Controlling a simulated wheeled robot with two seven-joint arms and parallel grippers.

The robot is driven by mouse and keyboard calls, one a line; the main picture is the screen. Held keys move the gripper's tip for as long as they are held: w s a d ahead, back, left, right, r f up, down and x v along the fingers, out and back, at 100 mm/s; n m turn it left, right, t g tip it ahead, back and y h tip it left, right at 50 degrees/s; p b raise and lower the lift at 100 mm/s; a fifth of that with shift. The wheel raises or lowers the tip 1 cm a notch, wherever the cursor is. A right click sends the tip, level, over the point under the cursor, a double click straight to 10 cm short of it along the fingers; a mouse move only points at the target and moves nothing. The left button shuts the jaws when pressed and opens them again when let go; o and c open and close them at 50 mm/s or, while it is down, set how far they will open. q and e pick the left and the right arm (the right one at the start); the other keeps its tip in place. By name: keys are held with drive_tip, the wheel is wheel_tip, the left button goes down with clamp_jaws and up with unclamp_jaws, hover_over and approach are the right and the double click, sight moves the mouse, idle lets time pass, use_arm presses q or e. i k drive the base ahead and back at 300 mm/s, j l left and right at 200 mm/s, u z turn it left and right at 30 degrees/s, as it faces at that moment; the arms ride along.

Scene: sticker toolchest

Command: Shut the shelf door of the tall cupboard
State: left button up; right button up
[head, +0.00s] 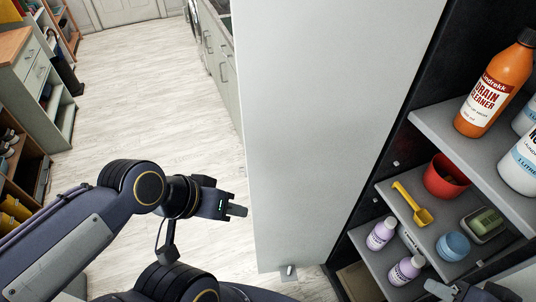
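The shelf door (325,120) of the tall cupboard is a large pale grey panel in the middle of the head view. It stands open, and the dark cupboard interior (392,160) with its shelves shows to its right. My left gripper (238,210) is just left of the door's free edge, low down, with its fingers pointing at that edge. Its fingers look together and hold nothing; I cannot tell whether they touch the door. My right gripper (445,290) is partly in view at the bottom right, in front of the lower shelves. Its finger opening is unclear.
The shelves hold an orange drain cleaner bottle (494,88), a red pot (447,177), a yellow scoop (412,204), purple bottles (381,234) and a blue tub (453,246). Pale floor (150,90) is clear to the left. Cabinets (40,75) line the far left.

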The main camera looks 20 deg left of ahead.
sight(323, 85)
drive_tip(key=j+z, duration=0.3)
drive_tip(key=j, duration=0.35)
drive_tip(key=k+j+z, duration=0.1)
drive_tip(key=j+z, duration=0.2)
drive_tip(key=j, duration=0.35)
drive_tip(key=i+j+z, duration=0.1)
drive_tip(key=j+z, duration=0.85)
drive_tip(key=j, duration=0.2)
drive_tip(key=j+z, duration=0.45)
drive_tip(key=k+j+z, duration=0.25)
drive_tip(key=j+z, duration=0.2)
drive_tip(key=j, duration=0.2)
